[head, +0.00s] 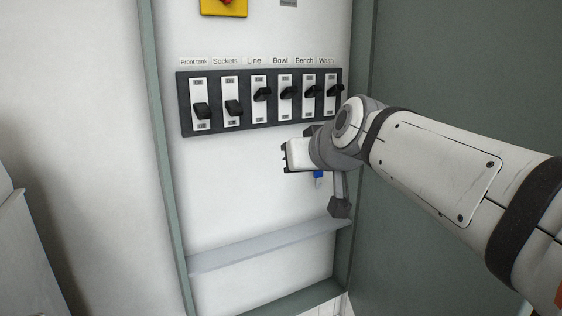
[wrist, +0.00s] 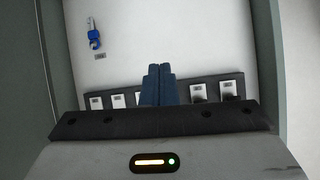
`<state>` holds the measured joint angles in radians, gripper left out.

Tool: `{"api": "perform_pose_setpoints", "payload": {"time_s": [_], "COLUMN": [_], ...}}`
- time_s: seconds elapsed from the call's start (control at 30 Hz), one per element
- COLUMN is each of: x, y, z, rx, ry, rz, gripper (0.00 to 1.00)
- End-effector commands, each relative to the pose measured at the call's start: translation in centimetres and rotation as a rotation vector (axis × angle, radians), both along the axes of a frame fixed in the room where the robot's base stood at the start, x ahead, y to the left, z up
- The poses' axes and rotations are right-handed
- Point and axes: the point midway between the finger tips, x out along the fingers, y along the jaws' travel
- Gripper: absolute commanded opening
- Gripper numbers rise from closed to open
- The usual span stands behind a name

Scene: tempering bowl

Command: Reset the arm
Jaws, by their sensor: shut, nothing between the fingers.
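My gripper (wrist: 160,70) shows in the wrist view with its two dark blue fingers together and nothing between them. In the head view its white body is just below the switch panel (head: 240,125), under the Bowl and Bench end; the fingertips cannot be made out there. The panel holds a row of switches. The Front tank lever (head: 201,110) and the Sockets lever (head: 233,108) are down. The Line lever (head: 262,94), Bowl lever (head: 288,92), Bench lever (head: 312,91) and Wash lever (head: 335,90) are up. In the wrist view my gripper hides part of the row.
A blue-tagged key (head: 319,178) hangs below the panel, partly behind my arm; it also shows in the wrist view (wrist: 95,36). A grey shelf ledge (head: 255,250) crosses the cabinet lower down. A yellow plate with a red part (head: 225,7) is above. The open green door (head: 460,70) stands at right.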

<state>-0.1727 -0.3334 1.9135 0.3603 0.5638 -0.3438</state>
Motion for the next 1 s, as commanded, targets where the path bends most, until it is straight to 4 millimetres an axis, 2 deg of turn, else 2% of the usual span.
{"api": "perform_pose_setpoints", "payload": {"time_s": [0.03,0.17,0.4,0.6,0.77,1.0], "x": [-1.0,-4.1,-12.0,-17.4,-19.1,-19.1], "y": [-1.1,-3.8,-8.5,-10.9,-11.6,-11.6], "z": [0.4,-2.5,-6.7,-8.8,-9.6,-9.9], "rx": [-0.019,-0.065,-0.146,-0.195,-0.210,-0.211], "ry": [0.070,0.248,0.568,0.742,0.793,0.795], "rz": [-0.022,-0.082,-0.205,-0.281,-0.304,-0.306], "gripper": [0.00,0.00,0.00,0.00,0.00,0.00]}}
